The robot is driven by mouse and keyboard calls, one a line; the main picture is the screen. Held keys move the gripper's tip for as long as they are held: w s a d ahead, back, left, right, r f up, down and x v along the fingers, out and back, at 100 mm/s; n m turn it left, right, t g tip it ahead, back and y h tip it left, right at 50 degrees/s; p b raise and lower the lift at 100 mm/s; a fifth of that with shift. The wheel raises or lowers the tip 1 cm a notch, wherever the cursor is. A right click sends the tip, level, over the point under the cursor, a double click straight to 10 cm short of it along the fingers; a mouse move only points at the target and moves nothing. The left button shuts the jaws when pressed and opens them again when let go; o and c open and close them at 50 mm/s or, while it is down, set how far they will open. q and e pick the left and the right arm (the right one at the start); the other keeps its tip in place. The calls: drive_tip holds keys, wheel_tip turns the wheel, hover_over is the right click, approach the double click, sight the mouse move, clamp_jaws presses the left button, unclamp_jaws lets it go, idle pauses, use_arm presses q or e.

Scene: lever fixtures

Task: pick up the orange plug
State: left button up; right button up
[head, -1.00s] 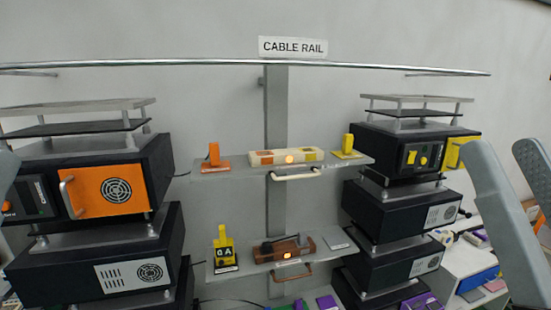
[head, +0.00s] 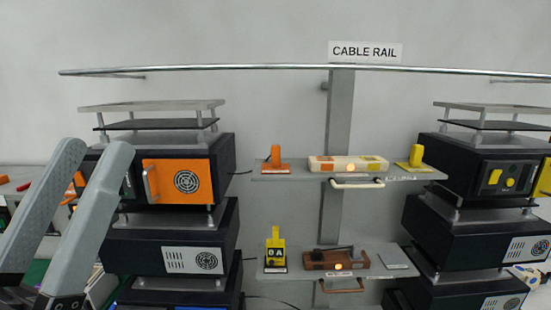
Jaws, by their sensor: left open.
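The orange plug (head: 276,155) stands upright on an orange base at the left end of the upper shelf (head: 300,176). My left gripper (head: 95,150) is at the lower left, its two grey fingers pointing up and apart. It is open, with nothing seen held between the fingers. It is well to the left of the plug, in front of the left stack of black boxes. My right gripper is not in view.
A cream block (head: 347,164) and a yellow plug (head: 416,156) share the upper shelf. The lower shelf (head: 345,265) holds a yellow-and-black piece (head: 275,250) and a brown block (head: 335,259). Black box stacks flank the shelves. The orange-fronted box (head: 178,181) has a handle.

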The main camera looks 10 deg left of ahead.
use_arm(q)
drive_tip(key=shift+o, duration=0.2)
idle(0.3)
drive_tip(key=o, duration=0.3)
drive_tip(key=shift+s, duration=0.1)
